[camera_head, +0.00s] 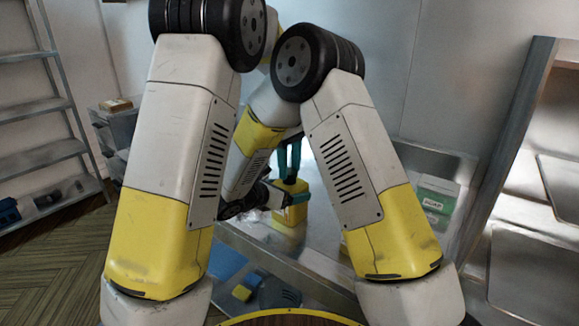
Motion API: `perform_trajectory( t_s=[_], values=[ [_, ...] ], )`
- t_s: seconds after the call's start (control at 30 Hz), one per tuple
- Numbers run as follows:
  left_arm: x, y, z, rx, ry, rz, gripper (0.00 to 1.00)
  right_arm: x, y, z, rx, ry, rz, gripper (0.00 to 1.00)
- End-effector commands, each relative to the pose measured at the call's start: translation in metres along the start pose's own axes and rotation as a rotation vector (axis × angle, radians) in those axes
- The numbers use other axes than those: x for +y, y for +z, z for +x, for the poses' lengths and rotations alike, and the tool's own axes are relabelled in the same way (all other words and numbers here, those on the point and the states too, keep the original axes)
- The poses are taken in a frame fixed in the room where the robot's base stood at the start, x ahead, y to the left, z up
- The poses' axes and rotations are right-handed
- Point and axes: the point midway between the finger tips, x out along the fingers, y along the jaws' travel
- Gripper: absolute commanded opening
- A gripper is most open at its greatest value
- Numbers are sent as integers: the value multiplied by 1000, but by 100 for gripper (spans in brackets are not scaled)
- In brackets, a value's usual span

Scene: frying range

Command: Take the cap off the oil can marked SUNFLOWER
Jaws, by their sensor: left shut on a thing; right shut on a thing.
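A yellow oil can (290,215) stands upright on the metal worktop, seen between my two arms. Its label is too small and covered to read. My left gripper (283,192) reaches in from the left, level with the can's upper part, and is shut on its body. My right gripper (289,172) points straight down over the can's top, its two teal fingers shut at the cap. The cap itself is hidden between the fingertips. My raised arms cover much of the worktop around the can.
A green and white box (437,195) stands at the back right of the worktop. Blue things (228,263) lie on a lower level in front. Grey shelves (40,110) stand at the left, with clear bins (118,128) nearby. A metal rack (515,140) stands at the right.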

Motion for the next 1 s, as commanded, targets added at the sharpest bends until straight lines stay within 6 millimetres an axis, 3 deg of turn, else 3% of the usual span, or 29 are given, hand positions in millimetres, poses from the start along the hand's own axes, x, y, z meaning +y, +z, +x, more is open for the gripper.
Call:
perform_trajectory(
  t_s=[0.2,0.23,0.33,0.67,1.0],
  values=[
    [1,-1,-1,2,4,1,0,0,0,0,0,0,0,0],
    [1,-1,-1,2,4,2,43,0,0,0,0,0,0,0],
    [1,-1,-1,2,3,2,61,0,0,0,0,0,0,0],
    [0,0,-3,1,2,4,61,0,0,0,-1,0,0,0],
    [0,0,-42,1,2,4,61,0,0,0,-1,0,0,0]
  ],
)
